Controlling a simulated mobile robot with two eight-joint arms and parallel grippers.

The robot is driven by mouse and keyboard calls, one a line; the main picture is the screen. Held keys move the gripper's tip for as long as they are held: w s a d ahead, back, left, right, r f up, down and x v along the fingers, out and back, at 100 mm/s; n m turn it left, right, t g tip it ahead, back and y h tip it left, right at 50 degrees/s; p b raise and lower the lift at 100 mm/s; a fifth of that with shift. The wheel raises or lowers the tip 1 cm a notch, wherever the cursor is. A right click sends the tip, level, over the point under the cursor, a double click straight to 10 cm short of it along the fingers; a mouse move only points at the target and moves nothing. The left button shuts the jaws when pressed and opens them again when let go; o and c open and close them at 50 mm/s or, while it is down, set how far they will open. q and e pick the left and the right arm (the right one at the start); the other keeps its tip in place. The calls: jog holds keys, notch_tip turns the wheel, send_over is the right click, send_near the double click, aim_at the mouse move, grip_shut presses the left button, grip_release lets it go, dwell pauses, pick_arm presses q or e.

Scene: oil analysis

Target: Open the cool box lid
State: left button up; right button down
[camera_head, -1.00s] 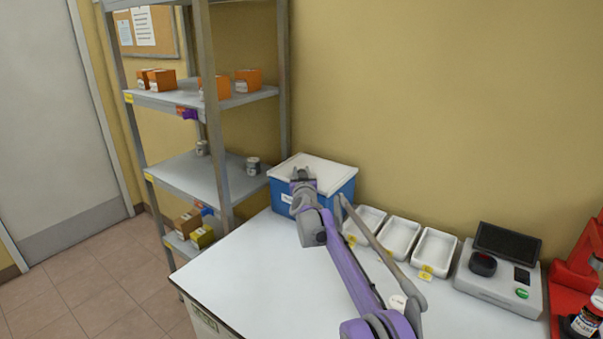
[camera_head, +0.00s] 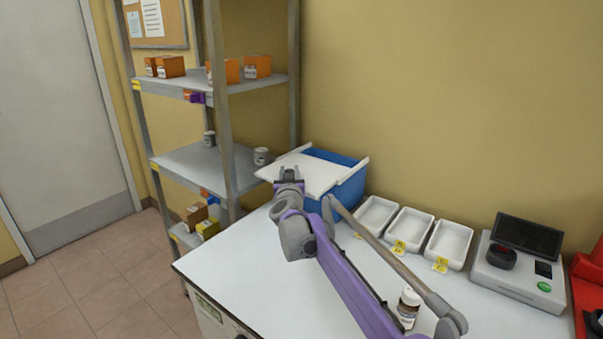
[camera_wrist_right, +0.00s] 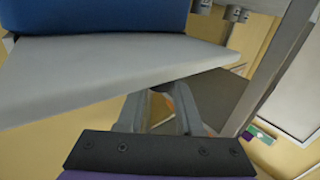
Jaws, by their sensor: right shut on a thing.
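The blue cool box (camera_head: 347,192) stands at the back left of the white table, near the wall. Its white lid (camera_head: 312,172) is shifted off the box towards the left front, and part of the blue inside shows behind it. My right gripper (camera_head: 288,175) is at the lid's near left edge and is shut on the lid. In the right wrist view the fingers (camera_wrist_right: 162,100) meet the edge of the pale lid (camera_wrist_right: 110,75), with the blue box (camera_wrist_right: 100,17) above in the picture. The exact finger contact is partly hidden. My left gripper is not in view.
White trays (camera_head: 410,227) stand right of the box, with a grey device (camera_head: 517,272) beyond them. A small bottle (camera_head: 408,308) stands beside my right arm. A metal shelf rack (camera_head: 190,165) is close on the left. The table's front left is clear.

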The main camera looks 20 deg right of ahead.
jog(key=shift+s+a+b, duration=0.2)
jog(key=shift+s+a, duration=0.35)
jog(key=shift+a, duration=0.4)
jog(key=shift+s+a+b, duration=0.15)
jog(key=shift+s+a, duration=0.4)
jog(key=shift+a, duration=0.35)
jog(key=c, duration=0.6)
grip_release()
jog(key=shift+o, duration=0.2)
jog(key=v, duration=1)
jog(key=shift+s+a, duration=0.15)
jog(key=shift+s, duration=0.2)
jog(key=shift+f, duration=0.1)
